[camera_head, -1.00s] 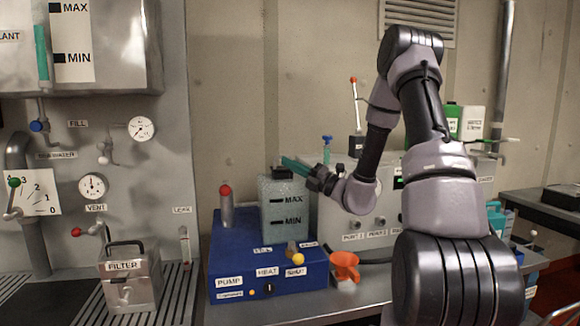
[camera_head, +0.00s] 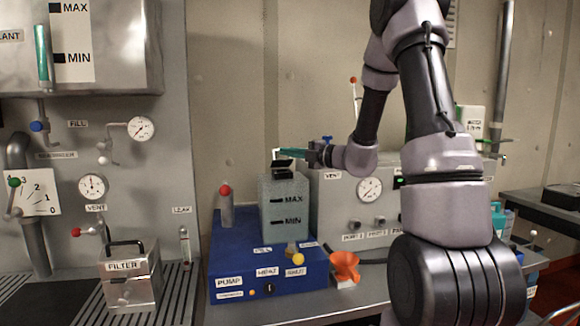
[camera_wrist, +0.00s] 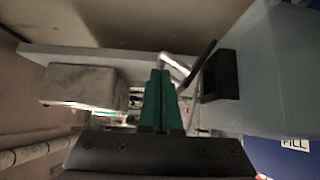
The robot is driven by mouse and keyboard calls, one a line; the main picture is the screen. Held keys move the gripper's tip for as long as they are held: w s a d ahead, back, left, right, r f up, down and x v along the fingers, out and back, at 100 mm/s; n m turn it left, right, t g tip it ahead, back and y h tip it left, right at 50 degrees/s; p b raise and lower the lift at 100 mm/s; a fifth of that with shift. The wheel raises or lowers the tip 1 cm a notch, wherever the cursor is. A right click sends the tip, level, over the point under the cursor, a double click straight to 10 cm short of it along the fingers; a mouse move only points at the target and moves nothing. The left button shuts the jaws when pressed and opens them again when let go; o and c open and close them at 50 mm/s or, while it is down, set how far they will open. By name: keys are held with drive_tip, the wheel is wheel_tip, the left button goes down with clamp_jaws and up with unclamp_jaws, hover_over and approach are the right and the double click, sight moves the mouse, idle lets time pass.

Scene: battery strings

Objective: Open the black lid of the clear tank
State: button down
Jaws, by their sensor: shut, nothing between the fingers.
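The clear tank (camera_head: 285,208), marked MAX and MIN, stands on the blue pump unit. Its black lid (camera_head: 284,163) is tilted up from the black neck on top. In the wrist view the lid (camera_wrist: 198,66) shows as a thin dark slanted flap beside the square black neck (camera_wrist: 220,75) of the tank (camera_wrist: 270,85). My gripper (camera_head: 281,152) has teal fingers and is at the raised lid's height, just above the tank top. In the wrist view my gripper (camera_wrist: 158,74) is shut and empty, with its tips close beside the lid; whether they touch is unclear.
The blue pump unit (camera_head: 235,262) carries a red-topped cylinder (camera_head: 226,206) left of the tank and a yellow-knobbed lever (camera_head: 297,258) in front. A grey gauge box (camera_head: 335,210) stands close on the right. An orange funnel (camera_head: 345,266) sits at front right.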

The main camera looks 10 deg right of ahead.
drive_tip(key=w+r+m+g+h, duration=0.1)
drive_tip(key=w+m+g+h, duration=0.1)
drive_tip(key=w, duration=0.1)
drive_tip(key=shift+r+m+g, duration=0.35)
drive_tip(key=shift+m+g, duration=0.05)
drive_tip(key=shift+w+r, duration=0.1)
drive_tip(key=shift+w, duration=1.5)
drive_tip(key=shift+r, duration=0.1)
